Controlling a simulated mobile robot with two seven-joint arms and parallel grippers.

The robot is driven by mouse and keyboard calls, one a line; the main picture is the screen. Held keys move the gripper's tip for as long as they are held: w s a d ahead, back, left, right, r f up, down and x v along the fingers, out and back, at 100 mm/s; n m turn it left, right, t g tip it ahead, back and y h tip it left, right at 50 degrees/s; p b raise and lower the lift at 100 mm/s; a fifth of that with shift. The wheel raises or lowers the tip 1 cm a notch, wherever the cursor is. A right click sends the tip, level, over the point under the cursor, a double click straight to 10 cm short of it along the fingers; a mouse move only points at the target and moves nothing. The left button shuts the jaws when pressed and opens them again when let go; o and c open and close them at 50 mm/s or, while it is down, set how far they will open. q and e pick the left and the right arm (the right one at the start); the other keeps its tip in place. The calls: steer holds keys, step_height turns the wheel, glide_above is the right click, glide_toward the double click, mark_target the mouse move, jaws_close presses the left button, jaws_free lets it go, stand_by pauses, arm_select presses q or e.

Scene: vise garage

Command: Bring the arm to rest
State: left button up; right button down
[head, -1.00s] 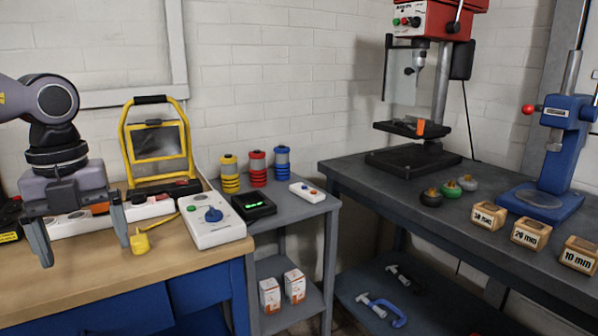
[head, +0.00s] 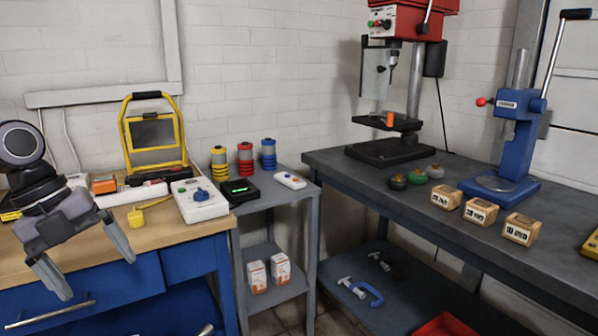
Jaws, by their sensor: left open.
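My left gripper (head: 92,271) is at the left of the head view, in front of the wooden-topped workbench (head: 160,229) with blue drawers. Its two grey fingers are spread wide and point down and to the right, with nothing between them. The gripper is tilted and hangs over the bench's front edge, apart from the things on the bench. My right gripper is not in view.
A white box with a blue knob (head: 200,199), a yellow plug (head: 137,218), a power strip (head: 125,194) and a yellow work lamp (head: 154,138) stand on the bench. A grey side table (head: 270,202) adjoins it. The dark table (head: 360,172) at right holds a drill press (head: 408,70) and a blue press (head: 518,145).

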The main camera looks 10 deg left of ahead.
arm_select(q)
steer(key=s+d+f+n+t, duration=0.2)
steer(key=f+n+t, duration=0.2)
steer(key=f+n, duration=0.45)
steer(key=s+d+f+n+t, duration=0.2)
steer(key=f+n+t, duration=0.25)
steer(key=f, duration=0.65)
steer(key=s+d+f+n+t, duration=0.2)
steer(key=s+f+n+t, duration=0.15)
steer(key=f+n, duration=0.55)
steer(key=s+d+f+n+g+y, duration=0.1)
steer(key=s+d+f+n, duration=0.15)
steer(key=d, duration=0.35)
steer(key=s+d+f+n+g, duration=0.1)
steer(key=s+d+f+g, duration=0.1)
steer(key=d+f, duration=0.25)
step_height(320, 180, up, 11)
steer(key=p, duration=1.2)
steer(key=shift+s+p, duration=0.35)
steer(key=shift+s, duration=0.1)
steer(key=shift+a+m+t, duration=0.15)
steer(key=shift+m+t, duration=0.1)
steer(key=shift+t, duration=0.05)
